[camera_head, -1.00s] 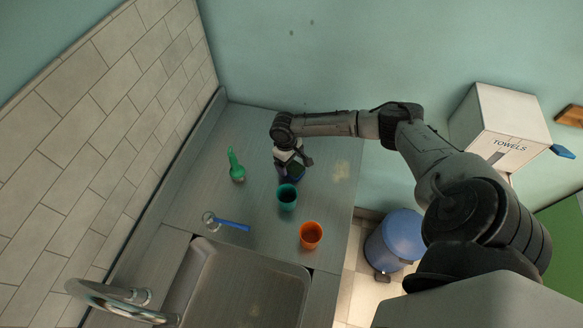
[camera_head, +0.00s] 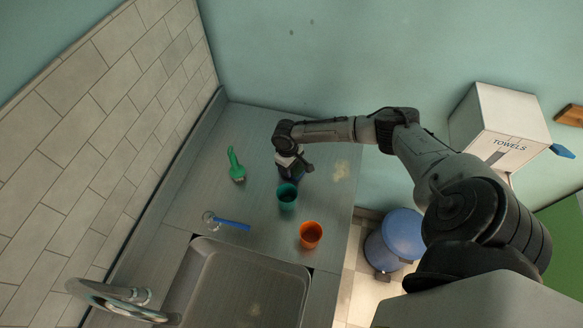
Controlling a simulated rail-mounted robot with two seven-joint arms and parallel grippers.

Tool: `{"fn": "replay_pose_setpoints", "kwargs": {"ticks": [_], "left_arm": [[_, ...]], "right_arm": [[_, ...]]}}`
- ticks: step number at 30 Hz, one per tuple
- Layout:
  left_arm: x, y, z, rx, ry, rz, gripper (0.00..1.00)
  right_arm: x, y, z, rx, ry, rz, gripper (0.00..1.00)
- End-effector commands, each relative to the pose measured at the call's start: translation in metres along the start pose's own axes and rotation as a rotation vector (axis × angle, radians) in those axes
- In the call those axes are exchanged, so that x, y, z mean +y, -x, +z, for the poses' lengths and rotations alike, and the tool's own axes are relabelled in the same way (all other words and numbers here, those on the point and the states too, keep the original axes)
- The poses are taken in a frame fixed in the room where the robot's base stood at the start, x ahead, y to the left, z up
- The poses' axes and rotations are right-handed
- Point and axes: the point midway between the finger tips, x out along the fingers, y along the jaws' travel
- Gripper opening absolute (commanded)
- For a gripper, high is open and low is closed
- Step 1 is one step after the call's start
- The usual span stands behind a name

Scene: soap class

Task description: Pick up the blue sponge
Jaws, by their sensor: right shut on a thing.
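My right gripper (camera_head: 291,171) points down at the grey counter, behind the teal cup. It is shut on the blue sponge (camera_head: 298,178), of which only a small dark blue patch shows beneath the gripper. The gripper and wrist hide most of the sponge, and I cannot tell whether it is clear of the counter. My left gripper is not in view.
A teal cup (camera_head: 287,196) stands just in front of the gripper, and an orange cup (camera_head: 311,235) stands nearer the sink (camera_head: 215,290). A green bottle (camera_head: 236,166) and a blue-handled brush (camera_head: 232,224) are to the left. A tan stain (camera_head: 342,170) marks the counter at right.

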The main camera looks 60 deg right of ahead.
Motion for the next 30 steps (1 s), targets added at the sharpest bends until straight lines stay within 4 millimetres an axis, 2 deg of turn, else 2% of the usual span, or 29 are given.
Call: {"fn": "replay_pose_setpoints", "kwargs": {"ticks": [1,5,14,17,22,30], "left_arm": [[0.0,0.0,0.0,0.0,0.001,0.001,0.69],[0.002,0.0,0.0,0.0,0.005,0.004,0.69],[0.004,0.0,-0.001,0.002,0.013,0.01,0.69],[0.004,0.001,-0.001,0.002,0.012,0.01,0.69],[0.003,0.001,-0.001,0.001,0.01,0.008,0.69],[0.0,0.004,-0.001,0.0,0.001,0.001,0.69]], "right_arm": [[0.0,0.0,0.0,0.0,0.0,0.0,0.43],[0.0,0.0,0.0,0.0,0.0,0.0,0.33],[0.0,0.005,0.0,0.001,0.0,0.0,0.33],[0.0,0.013,0.002,0.001,0.001,-0.001,0.33],[0.001,0.042,0.005,0.004,0.002,0.0,0.33],[0.022,0.066,0.066,-0.003,0.0,0.006,0.33]]}}
